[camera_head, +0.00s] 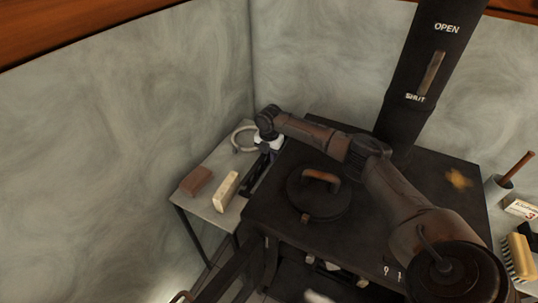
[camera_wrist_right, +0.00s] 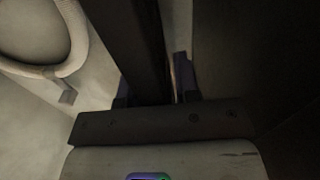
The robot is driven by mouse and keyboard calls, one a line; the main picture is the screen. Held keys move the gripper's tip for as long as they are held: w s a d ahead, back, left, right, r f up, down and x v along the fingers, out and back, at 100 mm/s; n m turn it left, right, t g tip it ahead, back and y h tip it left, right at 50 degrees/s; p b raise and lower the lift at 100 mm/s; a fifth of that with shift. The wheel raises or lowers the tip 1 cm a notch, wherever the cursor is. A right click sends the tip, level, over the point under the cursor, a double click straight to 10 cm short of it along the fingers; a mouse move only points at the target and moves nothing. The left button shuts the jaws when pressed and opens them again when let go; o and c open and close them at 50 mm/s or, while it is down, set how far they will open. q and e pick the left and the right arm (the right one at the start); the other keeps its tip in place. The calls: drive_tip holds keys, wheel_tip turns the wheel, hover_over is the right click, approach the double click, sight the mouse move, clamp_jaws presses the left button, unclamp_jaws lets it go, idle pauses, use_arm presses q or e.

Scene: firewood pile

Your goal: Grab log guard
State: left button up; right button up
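A long dark bar-shaped piece (camera_head: 258,172), which I take to be the log guard, lies at the edge of the small side table beside the stove. My right gripper (camera_head: 266,156) is over its far end, pointing down. In the right wrist view the dark bar (camera_wrist_right: 133,45) runs between the two fingers of my right gripper (camera_wrist_right: 155,88). The fingers stand apart, with a thin light gap showing between the bar and the right finger. I cannot make out my left gripper.
The side table (camera_head: 222,160) also holds a brown block (camera_head: 196,181), a cream block (camera_head: 225,191) and a pale ring (camera_head: 243,138). The black stove (camera_head: 262,214) with a handled round lid (camera_head: 318,194) and flue (camera_head: 418,70) stands to the right. A wall is close behind.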

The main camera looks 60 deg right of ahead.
clamp_jaws()
drive_tip(key=shift+r, duration=0.1)
idle(0.3)
